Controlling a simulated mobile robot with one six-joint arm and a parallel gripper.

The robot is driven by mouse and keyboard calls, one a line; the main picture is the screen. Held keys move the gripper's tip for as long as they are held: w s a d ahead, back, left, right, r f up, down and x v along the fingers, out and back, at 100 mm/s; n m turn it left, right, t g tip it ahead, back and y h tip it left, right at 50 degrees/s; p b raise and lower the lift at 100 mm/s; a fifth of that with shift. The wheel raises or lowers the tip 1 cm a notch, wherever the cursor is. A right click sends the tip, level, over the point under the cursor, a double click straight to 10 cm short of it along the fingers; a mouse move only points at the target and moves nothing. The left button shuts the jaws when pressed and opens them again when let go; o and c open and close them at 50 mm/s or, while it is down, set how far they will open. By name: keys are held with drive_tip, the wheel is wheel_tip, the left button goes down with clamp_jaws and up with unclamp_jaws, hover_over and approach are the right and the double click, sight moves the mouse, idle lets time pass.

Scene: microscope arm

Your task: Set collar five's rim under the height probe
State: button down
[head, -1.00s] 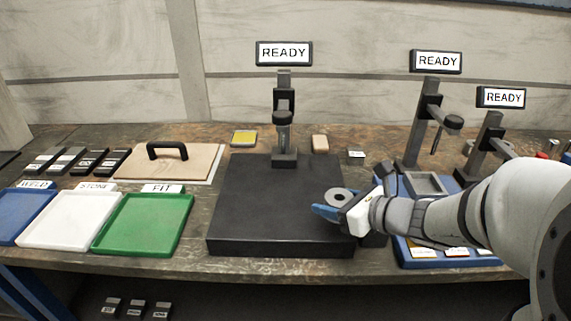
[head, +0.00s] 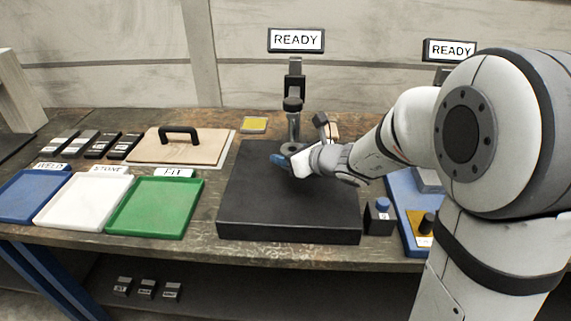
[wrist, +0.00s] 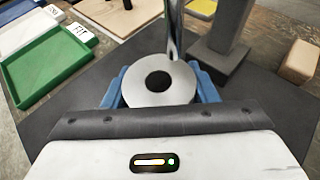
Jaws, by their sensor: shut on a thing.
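The collar (wrist: 136,87) is a pale grey metal ring with a dark centre hole. In the wrist view it lies flat between the two blue fingers of my gripper (wrist: 158,76), which is shut on it. No number shows on it. The height probe (wrist: 174,30) is a shiny vertical rod; its tip appears over or just behind the collar's far rim, slightly right of centre. I cannot tell whether they touch. In the head view my gripper (head: 283,160) is over the back of the black plate (head: 290,205), at the foot of the probe stand (head: 295,75).
A display (head: 296,40) above the stand reads READY. Blue, white and green trays (head: 155,208) stand to the left. A tan board with a black handle (head: 178,134) lies behind them. A small tan block (wrist: 299,62) sits right of the stand. The plate's front is clear.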

drive_tip(key=shift+w+a+f+b, duration=0.15)
drive_tip(key=shift+f+b, duration=0.3)
drive_tip(key=shift+f, duration=1.25)
drive_tip(key=shift+f, duration=0.15)
drive_tip(key=c, duration=0.6)
unclamp_jaws()
